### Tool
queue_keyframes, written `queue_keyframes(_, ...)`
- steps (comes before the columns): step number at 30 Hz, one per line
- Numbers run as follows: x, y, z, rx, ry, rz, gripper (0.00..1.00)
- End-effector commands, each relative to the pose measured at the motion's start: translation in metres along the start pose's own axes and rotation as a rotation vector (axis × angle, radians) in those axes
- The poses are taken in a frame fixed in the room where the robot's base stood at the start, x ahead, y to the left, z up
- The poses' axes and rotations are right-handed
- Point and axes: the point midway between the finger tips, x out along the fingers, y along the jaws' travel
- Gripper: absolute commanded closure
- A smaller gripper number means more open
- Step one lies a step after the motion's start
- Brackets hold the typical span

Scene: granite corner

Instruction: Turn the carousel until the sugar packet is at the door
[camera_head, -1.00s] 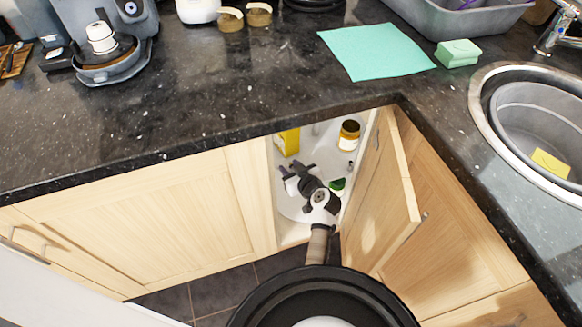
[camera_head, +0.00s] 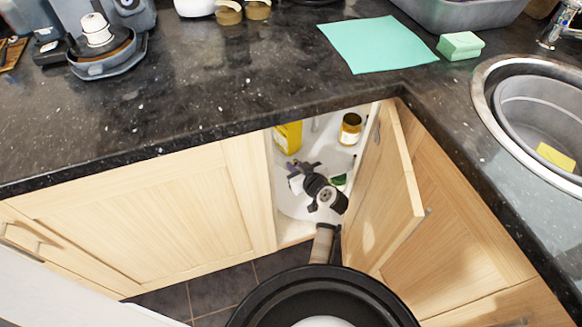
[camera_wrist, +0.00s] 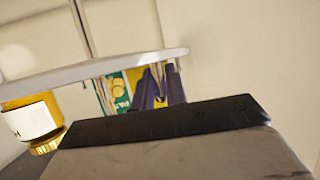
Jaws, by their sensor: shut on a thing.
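The carousel (camera_head: 294,208) is a white round tray inside the open corner cabinet. It also shows upside down in the wrist view as a pale rim (camera_wrist: 60,78). A yellow box (camera_head: 289,138) stands at its back left, and an amber jar (camera_head: 350,128) at the right. A green item (camera_head: 339,181) is partly hidden by my arm. My gripper (camera_head: 298,172) is low inside the cabinet at the carousel's front left. In the wrist view its dark fingers (camera_wrist: 160,88) are closed at the rim. A green-and-yellow pack (camera_wrist: 116,92) is behind them. I cannot identify the sugar packet.
The cabinet door (camera_head: 398,190) stands open just right of my arm. The cabinet's left frame (camera_head: 249,195) and the dark worktop edge (camera_head: 200,150) bound the opening tightly. A turquoise cloth (camera_head: 378,45), sponge (camera_head: 460,46) and sink (camera_head: 535,115) are above.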

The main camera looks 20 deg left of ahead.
Motion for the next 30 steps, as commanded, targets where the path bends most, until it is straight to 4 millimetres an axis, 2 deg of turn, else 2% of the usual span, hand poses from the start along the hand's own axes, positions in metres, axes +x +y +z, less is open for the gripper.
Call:
queue_keyframes(1, -0.002, 0.004, 0.005, 0.000, 0.002, 0.003, 1.00)
queue_keyframes(13, -0.008, 0.008, 0.004, 0.001, -0.001, 0.003, 1.00)
queue_keyframes(14, -0.008, 0.008, 0.004, 0.001, -0.001, 0.003, 0.84)
queue_keyframes(18, -0.008, 0.008, 0.003, 0.001, -0.001, 0.002, 0.66)
queue_keyframes(26, -0.008, 0.007, 0.003, 0.000, 0.000, 0.002, 0.65)
queue_keyframes(30, -0.018, 0.007, 0.004, 0.001, 0.000, 0.003, 0.65)
